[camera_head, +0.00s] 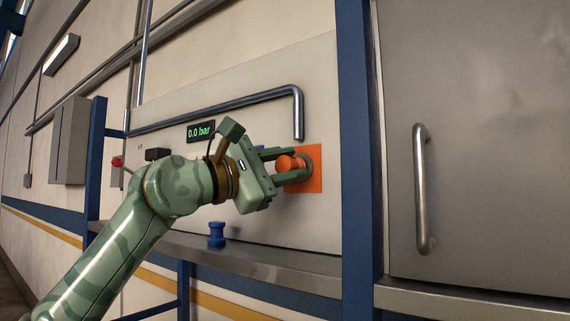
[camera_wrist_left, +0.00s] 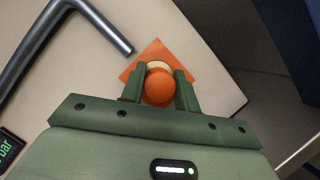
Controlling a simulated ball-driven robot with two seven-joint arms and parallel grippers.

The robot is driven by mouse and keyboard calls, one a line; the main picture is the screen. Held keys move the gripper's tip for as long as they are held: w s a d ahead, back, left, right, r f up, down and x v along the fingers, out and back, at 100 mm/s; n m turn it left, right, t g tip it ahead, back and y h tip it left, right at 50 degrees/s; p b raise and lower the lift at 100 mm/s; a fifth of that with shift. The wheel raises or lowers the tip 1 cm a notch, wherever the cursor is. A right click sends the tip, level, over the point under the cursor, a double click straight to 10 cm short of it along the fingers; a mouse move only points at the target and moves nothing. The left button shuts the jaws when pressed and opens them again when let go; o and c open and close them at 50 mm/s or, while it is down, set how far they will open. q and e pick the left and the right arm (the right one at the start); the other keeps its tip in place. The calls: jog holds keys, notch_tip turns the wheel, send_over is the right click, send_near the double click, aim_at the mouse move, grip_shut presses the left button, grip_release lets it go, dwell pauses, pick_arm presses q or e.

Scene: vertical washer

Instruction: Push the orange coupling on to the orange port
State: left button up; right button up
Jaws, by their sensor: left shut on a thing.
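The orange coupling (camera_head: 288,163) is between the two fingers of my left gripper (camera_head: 287,166), which is shut on it. The left wrist view also shows the coupling (camera_wrist_left: 158,87) as a round orange end between the green fingers. The orange port (camera_head: 315,170) is on the pale wall panel, marked by an orange square plate with a round grey fitting. In the left wrist view the orange port plate (camera_wrist_left: 180,62) lies just beyond the coupling, with a pale ring showing between them. I cannot tell whether coupling and port touch. My right gripper is not in view.
A blue coupling (camera_head: 216,234) stands on the narrow metal shelf (camera_head: 265,264) below. A bent metal pipe (camera_head: 298,112) ends just above the port. A display (camera_head: 201,132) reads 0.0 bar. A blue post (camera_head: 357,150) and a steel door with a handle (camera_head: 422,190) are at right.

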pick_arm(q)
jog(key=shift+w+d+p, duration=0.2)
jog(key=shift+w+p, duration=0.05)
jog(key=shift+p, duration=0.05)
jog(key=o, duration=1)
jog(key=shift+s+a+f+b, duration=0.2)
jog(key=shift+a+b, duration=0.1)
jog(key=shift+a, duration=0.1)
jog(key=b+v, duration=0.5)
jog(key=v, duration=1)
jog(key=shift+a, duration=0.15)
